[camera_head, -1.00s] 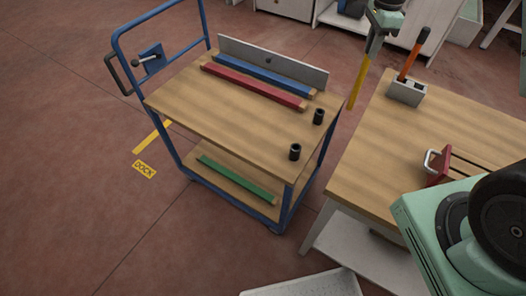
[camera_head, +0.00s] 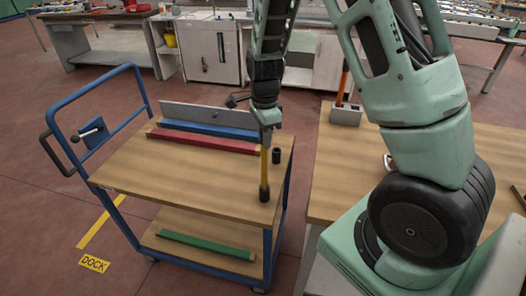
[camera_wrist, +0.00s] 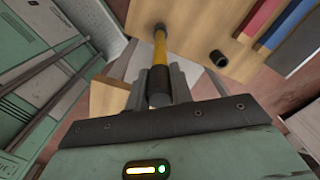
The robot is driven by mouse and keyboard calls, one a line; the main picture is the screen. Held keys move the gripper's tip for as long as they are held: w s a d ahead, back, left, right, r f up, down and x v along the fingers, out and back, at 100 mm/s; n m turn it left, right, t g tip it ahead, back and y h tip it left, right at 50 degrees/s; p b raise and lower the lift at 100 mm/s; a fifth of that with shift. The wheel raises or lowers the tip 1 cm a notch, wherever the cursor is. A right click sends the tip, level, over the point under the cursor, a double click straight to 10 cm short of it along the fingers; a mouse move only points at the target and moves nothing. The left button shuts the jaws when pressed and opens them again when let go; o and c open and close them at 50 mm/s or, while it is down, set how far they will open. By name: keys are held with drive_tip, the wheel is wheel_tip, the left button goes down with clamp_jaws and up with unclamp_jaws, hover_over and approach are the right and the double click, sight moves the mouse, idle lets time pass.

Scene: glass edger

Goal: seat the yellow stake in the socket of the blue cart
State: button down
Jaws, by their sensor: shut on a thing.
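The blue cart (camera_head: 131,229) has a wooden top with two black sockets near its right end. My gripper (camera_head: 266,124) is above that end, shut on the yellow stake (camera_head: 265,155). The stake points down, roughly upright, and its lower end meets the near socket (camera_head: 264,194). I cannot tell how deep it sits. The far socket (camera_head: 276,155) stands empty beside it. In the wrist view, the yellow stake (camera_wrist: 160,48) runs from between the fingers to a dark ring, the near socket (camera_wrist: 160,27); the far socket (camera_wrist: 218,58) is to its right.
A red bar (camera_head: 204,140) and a blue bar (camera_head: 210,129) lie along the cart's back board (camera_head: 200,113). A green bar (camera_head: 205,244) lies on the lower shelf. A wooden bench (camera_head: 337,175) stands right of the cart. The cart top's left half is clear.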

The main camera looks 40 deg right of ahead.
sight(264, 152)
drive_tip(key=shift+f, duration=2.05)
drive_tip(key=c, duration=1.2)
unclamp_jaws()
drive_tip(key=shift+c, duration=0.2)
